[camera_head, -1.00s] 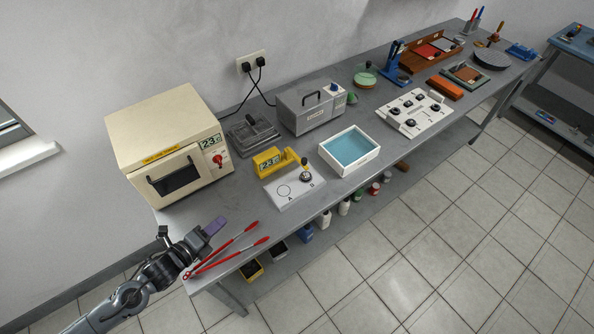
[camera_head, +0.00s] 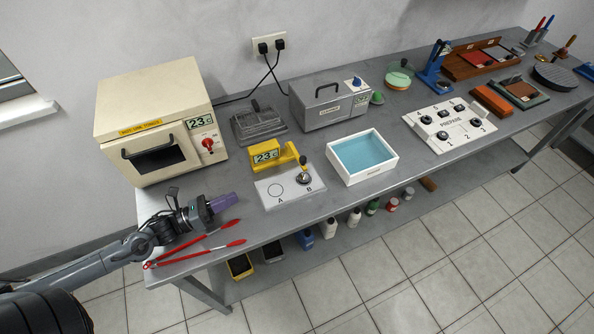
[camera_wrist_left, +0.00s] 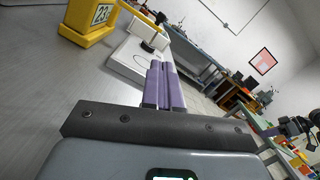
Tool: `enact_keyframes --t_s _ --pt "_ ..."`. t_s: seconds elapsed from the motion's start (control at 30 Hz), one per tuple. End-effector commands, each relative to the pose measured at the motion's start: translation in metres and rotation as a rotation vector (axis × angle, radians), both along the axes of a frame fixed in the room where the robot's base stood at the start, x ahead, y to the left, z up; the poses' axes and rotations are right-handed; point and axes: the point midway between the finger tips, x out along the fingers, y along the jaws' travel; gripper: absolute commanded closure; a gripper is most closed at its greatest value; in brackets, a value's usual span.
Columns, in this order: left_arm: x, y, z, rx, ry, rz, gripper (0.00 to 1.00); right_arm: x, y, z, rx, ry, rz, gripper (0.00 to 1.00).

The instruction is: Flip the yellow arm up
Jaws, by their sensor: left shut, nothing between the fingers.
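The yellow device (camera_head: 266,155) with a "23" display stands on the bench at the back edge of a white board (camera_head: 285,191) marked A and B. Its yellow arm (camera_head: 290,152) reaches out to the right, near a round metal piece with a dark knob (camera_head: 304,175) at B. My left gripper (camera_head: 224,203) has purple fingers and is shut and empty. It is left of the board and apart from the yellow device. In the left wrist view the shut fingers (camera_wrist_left: 165,86) point towards the white board (camera_wrist_left: 140,58), with the yellow device (camera_wrist_left: 90,20) at upper left.
Red tongs (camera_head: 195,247) lie at the bench's front edge, close beside my left gripper. A cream oven (camera_head: 158,118) stands behind it. A white tray with a blue inside (camera_head: 362,158) is right of the board. A grey clamp-like device (camera_head: 257,123) stands behind the yellow device.

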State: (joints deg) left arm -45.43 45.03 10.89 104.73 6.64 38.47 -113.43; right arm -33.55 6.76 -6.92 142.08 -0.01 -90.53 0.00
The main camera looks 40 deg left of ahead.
Motion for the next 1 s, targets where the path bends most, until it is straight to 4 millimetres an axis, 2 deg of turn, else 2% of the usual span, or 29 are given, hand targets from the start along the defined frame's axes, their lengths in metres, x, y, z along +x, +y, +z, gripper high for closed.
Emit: enact_keyframes --t_s 0.3,0.47,0.67,1.0 --pt "0.001 0.0 0.0 -0.001 0.001 0.001 1.0 0.0 0.0 0.001 0.0 -0.002 0.001 1.0" --pt "0.008 -0.004 0.001 -0.002 -0.001 0.001 1.0 0.001 0.0 0.0 -0.002 -0.004 0.001 1.0" --pt "0.032 -0.015 0.004 -0.002 -0.004 0.0 1.0 0.002 -0.001 -0.002 -0.004 -0.006 0.003 1.0" --pt "0.091 -0.042 0.011 -0.004 -0.005 0.001 1.0 0.002 -0.001 -0.008 -0.005 -0.007 0.002 1.0"
